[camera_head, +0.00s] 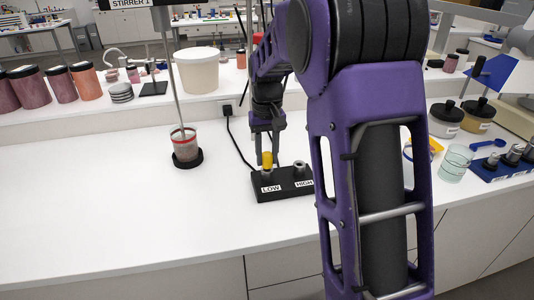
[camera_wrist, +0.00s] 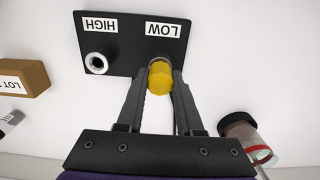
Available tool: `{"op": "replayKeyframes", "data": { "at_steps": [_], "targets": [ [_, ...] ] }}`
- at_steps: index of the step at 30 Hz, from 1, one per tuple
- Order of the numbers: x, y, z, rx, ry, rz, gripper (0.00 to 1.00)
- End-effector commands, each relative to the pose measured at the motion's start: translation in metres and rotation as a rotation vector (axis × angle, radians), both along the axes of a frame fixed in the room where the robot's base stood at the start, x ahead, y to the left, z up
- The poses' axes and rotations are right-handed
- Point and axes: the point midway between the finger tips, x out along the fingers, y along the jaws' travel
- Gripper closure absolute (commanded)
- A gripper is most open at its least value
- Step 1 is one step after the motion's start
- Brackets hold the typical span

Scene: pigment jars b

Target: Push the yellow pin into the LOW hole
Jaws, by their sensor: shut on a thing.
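The yellow pin (camera_wrist: 160,76) is between the fingertips of my gripper (camera_wrist: 157,84), which is shut on it. In the head view the yellow pin (camera_head: 267,160) stands upright over the LOW side of the black block (camera_head: 285,192). My gripper (camera_head: 267,150) comes down on it from above. A metal collar shows at the pin's far edge in the wrist view, at the LOW hole. How deep the pin sits in the hole cannot be told. The HIGH hole (camera_wrist: 97,63) is a metal-rimmed socket and is empty.
A stirrer beaker (camera_head: 185,147) stands on a black base left of the block. A black cable (camera_head: 238,145) runs behind the block. A wooden LOT block (camera_wrist: 22,79) lies left in the wrist view. Glass and jars stand at right. The counter's left front is clear.

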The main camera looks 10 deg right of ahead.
Motion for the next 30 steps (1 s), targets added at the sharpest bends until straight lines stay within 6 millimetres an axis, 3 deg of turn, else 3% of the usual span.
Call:
{"op": "replayKeyframes", "data": {
  "at_steps": [2, 3, 8, 20, 23, 30],
  "targets": [
    [0.0, 0.0, -0.003, 0.0, 0.0, 0.0, 1.0],
    [0.0, 0.0, -0.002, 0.0, 0.0, 0.0, 0.57],
    [0.0, 0.0, -0.002, 0.0, 0.0, 0.0, 0.3],
    [0.001, 0.0, 0.007, 0.0, -0.003, 0.0, 0.3],
    [0.001, 0.0, 0.023, 0.0, -0.005, 0.0, 0.3],
    [0.001, 0.0, 0.081, 0.0, -0.006, 0.0, 0.3]
  ]
}}
